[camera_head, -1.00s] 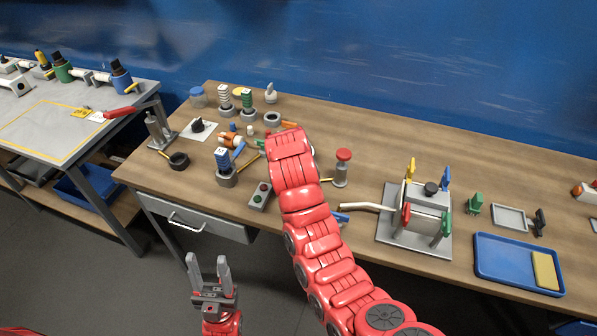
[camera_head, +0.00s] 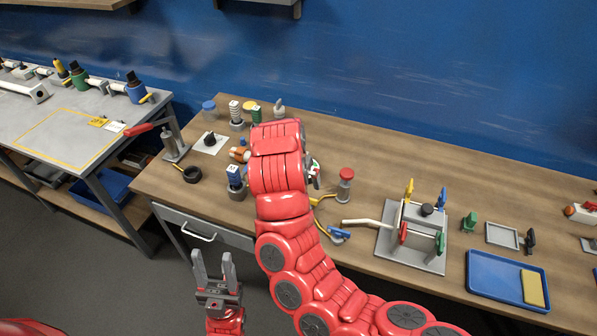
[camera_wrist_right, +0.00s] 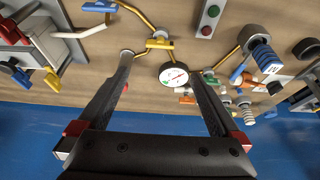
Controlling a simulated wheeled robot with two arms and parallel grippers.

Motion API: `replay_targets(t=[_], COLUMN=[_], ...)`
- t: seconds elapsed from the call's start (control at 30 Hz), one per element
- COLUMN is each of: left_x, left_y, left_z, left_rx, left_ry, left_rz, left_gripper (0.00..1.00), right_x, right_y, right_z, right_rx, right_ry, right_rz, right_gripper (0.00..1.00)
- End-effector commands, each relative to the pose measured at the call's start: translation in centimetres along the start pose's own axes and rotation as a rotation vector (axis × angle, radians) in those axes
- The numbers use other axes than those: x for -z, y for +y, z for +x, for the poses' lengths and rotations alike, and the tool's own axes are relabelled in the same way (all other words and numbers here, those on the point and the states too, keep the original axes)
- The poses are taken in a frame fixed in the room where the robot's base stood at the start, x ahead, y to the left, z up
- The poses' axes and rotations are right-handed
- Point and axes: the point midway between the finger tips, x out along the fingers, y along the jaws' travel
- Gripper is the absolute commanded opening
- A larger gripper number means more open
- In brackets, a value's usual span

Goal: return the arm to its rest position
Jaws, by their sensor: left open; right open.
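My left gripper (camera_head: 212,262) is open and empty, upright in front of the bench at the lower left of the head view. My red right arm reaches in from the lower right over the bench, and its wrist hides the right gripper in that view. In the right wrist view the right gripper (camera_wrist_right: 160,68) is open, its two fingers apart with nothing held. A round white gauge (camera_wrist_right: 173,74) shows between the fingertips; I cannot tell how far beyond them it is.
The wooden bench (camera_head: 400,160) carries a red-capped stand (camera_head: 345,183), a framed apparatus with coloured clips (camera_head: 415,235) and a blue tray (camera_head: 490,278). A button box (camera_wrist_right: 210,18) shows in the wrist view. A grey table (camera_head: 60,118) stands left; a blue wall is behind.

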Motion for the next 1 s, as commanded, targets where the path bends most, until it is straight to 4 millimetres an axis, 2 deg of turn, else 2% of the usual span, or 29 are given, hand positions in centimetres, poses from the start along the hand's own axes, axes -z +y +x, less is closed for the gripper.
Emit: replay_targets(t=[0.2,0.7,0.77,0.87,1.0], left_x=[0.1,0.0,0.0,0.0,-0.1], left_y=[0.0,0.0,0.0,0.0,0.0], left_z=[0.3,0.2,0.1,-0.2,-0.9], left_rx=[0.000,0.000,0.000,0.000,0.000], left_ry=[0.000,0.000,0.000,0.000,0.000], left_rz=[0.000,0.000,0.000,0.000,0.000], left_gripper=[0.50,0.50,0.50,0.50,0.50], right_x=[0.0,0.1,0.5,2.2,6.3], right_y=[0.0,0.0,-0.2,-0.8,-2.0], right_z=[-0.9,-0.7,-0.1,2.2,6.5], right_rx=[0.000,0.003,0.013,0.055,0.164], right_ry=[0.001,0.006,0.025,0.108,0.336], right_rz=[0.000,-0.001,-0.004,-0.019,-0.054], right_gripper=[1.00,1.00,1.00,1.00,1.00])
